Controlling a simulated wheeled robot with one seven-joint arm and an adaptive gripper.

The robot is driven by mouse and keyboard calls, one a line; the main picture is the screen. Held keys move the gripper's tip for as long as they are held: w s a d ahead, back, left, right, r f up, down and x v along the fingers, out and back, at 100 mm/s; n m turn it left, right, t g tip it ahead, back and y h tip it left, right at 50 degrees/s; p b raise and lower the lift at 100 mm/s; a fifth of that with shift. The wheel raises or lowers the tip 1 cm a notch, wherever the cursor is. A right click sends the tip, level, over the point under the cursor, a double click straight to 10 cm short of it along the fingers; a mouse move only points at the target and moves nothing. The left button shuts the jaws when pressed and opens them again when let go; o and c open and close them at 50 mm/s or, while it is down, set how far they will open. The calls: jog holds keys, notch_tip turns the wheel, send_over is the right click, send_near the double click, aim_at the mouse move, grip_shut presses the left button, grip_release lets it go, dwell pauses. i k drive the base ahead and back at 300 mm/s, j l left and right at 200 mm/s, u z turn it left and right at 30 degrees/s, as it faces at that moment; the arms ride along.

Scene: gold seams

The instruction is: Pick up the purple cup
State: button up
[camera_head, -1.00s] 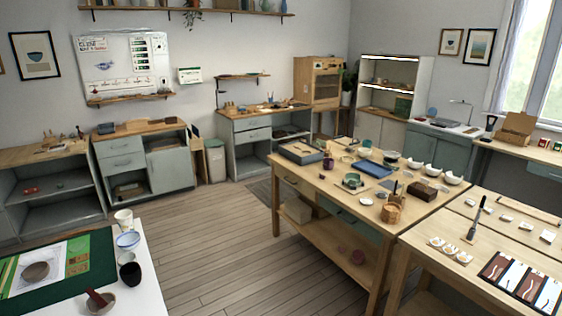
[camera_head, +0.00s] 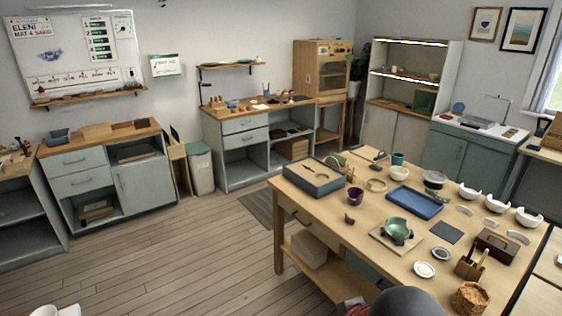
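The purple cup (camera_head: 354,196) stands on the wooden worktable (camera_head: 330,216), near its left side, just right of a grey-blue tray-like box (camera_head: 313,177). It is a small, dark purple vessel and looks upright. A smaller purple piece (camera_head: 349,218) lies on the tabletop just in front of it. My gripper is not in view. A dark grey rounded shape at the bottom edge may be part of my arm, but I cannot tell.
A green bowl (camera_head: 397,228) on a board, a blue tray (camera_head: 414,202), white bowls (camera_head: 470,194) and a wooden holder (camera_head: 469,264) share the tabletop. Open plank floor (camera_head: 190,255) lies left of the table. Cabinets (camera_head: 105,175) line the back wall.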

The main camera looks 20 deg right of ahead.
aim_at(356, 195)
jog(key=i+u, duration=0.1)
jog(key=i, duration=1.6)
jog(key=i+z, duration=0.25)
jog(key=z, duration=0.2)
jog(key=i+z, duration=0.3)
jog(key=z, duration=0.15)
jog(key=i+j+z, duration=0.2)
jog(key=z, duration=0.25)
jog(key=i+z, duration=0.2)
jog(key=z, duration=0.15)
jog(key=i+j+z, duration=0.1)
jog(key=z, duration=0.3)
jog(key=i+j+z, duration=0.2)
jog(key=z, duration=0.15)
jog(key=i, duration=0.05)
